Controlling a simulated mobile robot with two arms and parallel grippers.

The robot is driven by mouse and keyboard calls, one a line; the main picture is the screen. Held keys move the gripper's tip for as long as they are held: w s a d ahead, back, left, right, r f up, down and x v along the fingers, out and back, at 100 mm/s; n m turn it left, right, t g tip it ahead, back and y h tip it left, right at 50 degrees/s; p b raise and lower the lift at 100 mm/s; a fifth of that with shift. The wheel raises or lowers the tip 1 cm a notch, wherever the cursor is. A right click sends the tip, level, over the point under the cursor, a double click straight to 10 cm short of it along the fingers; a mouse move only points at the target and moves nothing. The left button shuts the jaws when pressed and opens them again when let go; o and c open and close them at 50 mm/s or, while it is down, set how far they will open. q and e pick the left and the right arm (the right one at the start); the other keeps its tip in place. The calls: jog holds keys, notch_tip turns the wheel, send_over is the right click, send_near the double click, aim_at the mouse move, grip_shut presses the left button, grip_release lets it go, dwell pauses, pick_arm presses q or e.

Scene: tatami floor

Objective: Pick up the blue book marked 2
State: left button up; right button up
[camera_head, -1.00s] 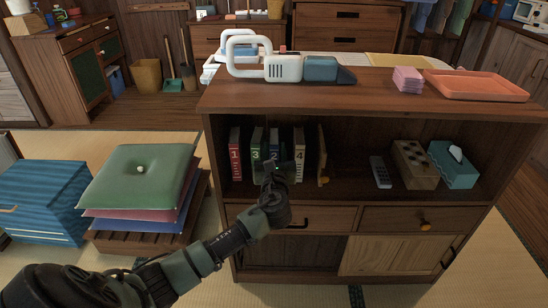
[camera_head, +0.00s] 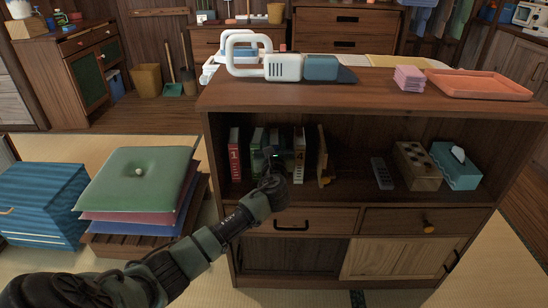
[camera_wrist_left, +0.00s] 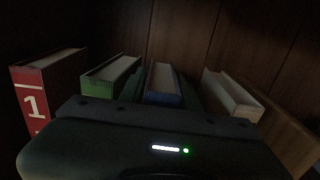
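The blue book (camera_wrist_left: 163,84) stands upright in the left wrist view, just beyond the middle of my left gripper. Its spine and number are hidden by the gripper there. In the head view my left gripper (camera_head: 270,158) is in the open shelf at the row of books, covering most of the blue book. A green book (camera_head: 257,141) stands to its left and a pale book marked 4 (camera_head: 299,150) to its right. A red book marked 1 (camera_head: 234,155) is at the left end. My right gripper is out of view.
The shelf sits in a wooden cabinet (camera_head: 376,103) under its top board. A brown upright panel (camera_head: 323,157) stands right of the books. A remote (camera_head: 381,173), a box with holes (camera_head: 418,166) and a tissue box (camera_head: 455,166) are farther right. Cushions (camera_head: 138,180) lie left.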

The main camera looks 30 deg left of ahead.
pick_arm(q)
grip_shut()
dwell(1.4)
